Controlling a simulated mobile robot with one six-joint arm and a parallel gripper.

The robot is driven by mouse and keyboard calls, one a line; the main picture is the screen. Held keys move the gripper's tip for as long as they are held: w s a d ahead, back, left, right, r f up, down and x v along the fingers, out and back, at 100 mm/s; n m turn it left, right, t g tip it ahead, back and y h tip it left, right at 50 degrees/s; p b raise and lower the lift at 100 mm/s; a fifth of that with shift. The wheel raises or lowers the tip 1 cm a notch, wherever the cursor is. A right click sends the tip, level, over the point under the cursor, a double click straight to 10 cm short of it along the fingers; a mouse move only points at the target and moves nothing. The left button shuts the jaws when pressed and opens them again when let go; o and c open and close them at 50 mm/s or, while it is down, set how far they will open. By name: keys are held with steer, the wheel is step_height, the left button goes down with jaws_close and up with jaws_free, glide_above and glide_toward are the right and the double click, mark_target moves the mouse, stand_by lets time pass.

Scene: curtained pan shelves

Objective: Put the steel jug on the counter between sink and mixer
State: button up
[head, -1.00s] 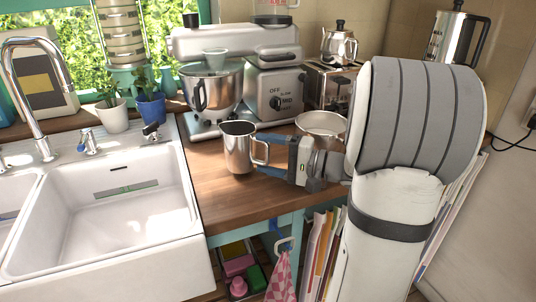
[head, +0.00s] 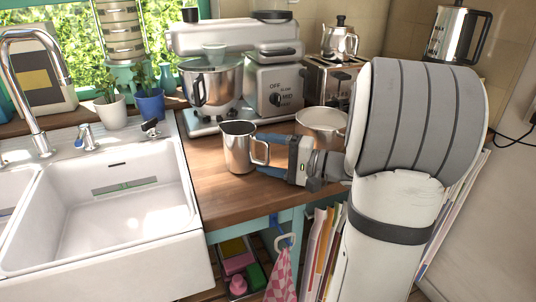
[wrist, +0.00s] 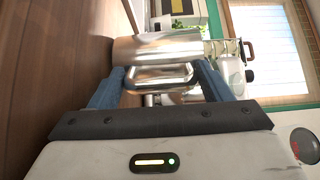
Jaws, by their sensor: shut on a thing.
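The steel jug (head: 237,148) is upright at the wooden counter (head: 213,200), between the sink (head: 105,215) and the mixer (head: 232,65). Its handle faces right, toward my gripper (head: 268,154). My gripper comes in from the right and is shut on the jug. In the wrist view the jug (wrist: 158,50) lies between the two blue fingers (wrist: 155,85), with its handle toward the palm. The jug's base is at the counter surface or very close to it; I cannot tell whether it touches.
A pale bowl (head: 322,125) stands just behind my gripper. A toaster (head: 328,82) and a kettle (head: 339,42) are at the back. Potted plants (head: 150,104) stand behind the sink. Bare counter lies in front of the jug, up to its front edge.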

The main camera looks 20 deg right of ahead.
steer(key=shift+f+b, duration=0.2)
steer(key=shift+b, duration=0.1)
steer(key=o, duration=1.6)
steer(key=shift+o, duration=0.2)
steer(key=shift+f, duration=0.15)
